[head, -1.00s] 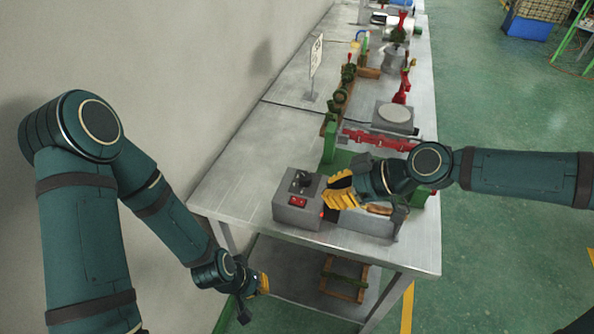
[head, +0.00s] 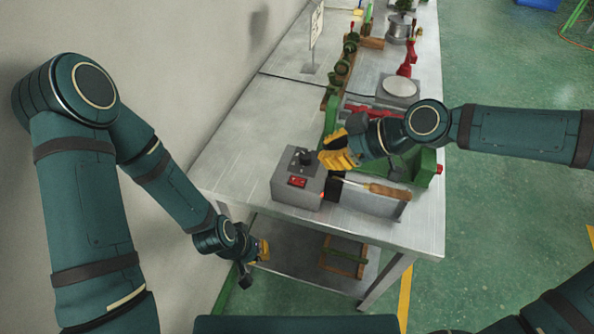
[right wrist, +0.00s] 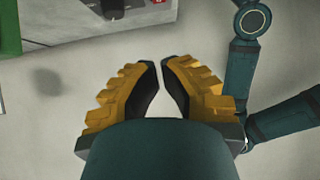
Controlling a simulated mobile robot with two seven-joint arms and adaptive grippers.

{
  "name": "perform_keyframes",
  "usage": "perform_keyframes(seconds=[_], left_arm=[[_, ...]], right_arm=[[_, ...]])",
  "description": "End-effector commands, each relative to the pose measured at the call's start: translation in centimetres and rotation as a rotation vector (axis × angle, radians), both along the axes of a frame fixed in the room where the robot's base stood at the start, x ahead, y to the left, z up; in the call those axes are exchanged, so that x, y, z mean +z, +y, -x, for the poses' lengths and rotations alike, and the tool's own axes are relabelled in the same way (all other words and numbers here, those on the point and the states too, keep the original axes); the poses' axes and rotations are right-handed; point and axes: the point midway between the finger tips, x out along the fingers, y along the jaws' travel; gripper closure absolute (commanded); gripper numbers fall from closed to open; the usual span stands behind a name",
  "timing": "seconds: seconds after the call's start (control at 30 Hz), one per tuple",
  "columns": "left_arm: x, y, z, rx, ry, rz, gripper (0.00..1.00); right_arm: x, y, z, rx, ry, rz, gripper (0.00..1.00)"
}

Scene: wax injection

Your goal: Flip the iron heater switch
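The grey heater box (head: 284,188) stands at the table's near edge with a black knob (head: 304,157) on top. Its red switch (head: 298,182) is on the sloped near face; which way it is flipped is too small to tell. A wooden-handled iron (head: 385,190) lies just right of the box. My right gripper (head: 322,160) hovers above and right of the knob, apart from the switch. In the right wrist view its fingers (right wrist: 162,66) are nearly together with nothing between them. My left gripper (head: 264,250) hangs low, below the tabletop edge; its fingers are too small to judge.
The metal table (head: 240,165) has free room left of the box. A green machine (head: 425,168) stands behind the iron. Red clamps, a round plate (head: 399,87) and a small sign (head: 315,30) are farther back. A wall runs along the left.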

Motion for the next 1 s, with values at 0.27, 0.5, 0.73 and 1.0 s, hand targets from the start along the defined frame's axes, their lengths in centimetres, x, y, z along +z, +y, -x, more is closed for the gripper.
perform_keyframes(seconds=[0.27, 0.5, 0.73, 1.0], left_arm=[[-2.0, -0.1, 0.5, -0.008, 0.011, 0.002, 1.00], [-3.4, -0.1, 0.2, -0.007, 0.005, 0.001, 1.00], [-4.7, 0.0, 0.0, -0.006, -0.002, 0.000, 1.00], [-5.2, 0.0, -0.2, -0.006, -0.005, 0.000, 1.00]], right_arm=[[-2.6, 3.0, -0.9, 0.004, 0.000, 0.000, 1.00], [-4.6, 5.4, -1.7, 0.003, -0.001, 0.000, 1.00], [-7.5, 6.4, -2.0, 0.002, 0.003, 0.000, 1.00], [-9.0, 6.5, -2.1, 0.001, -0.001, 0.000, 1.00]])
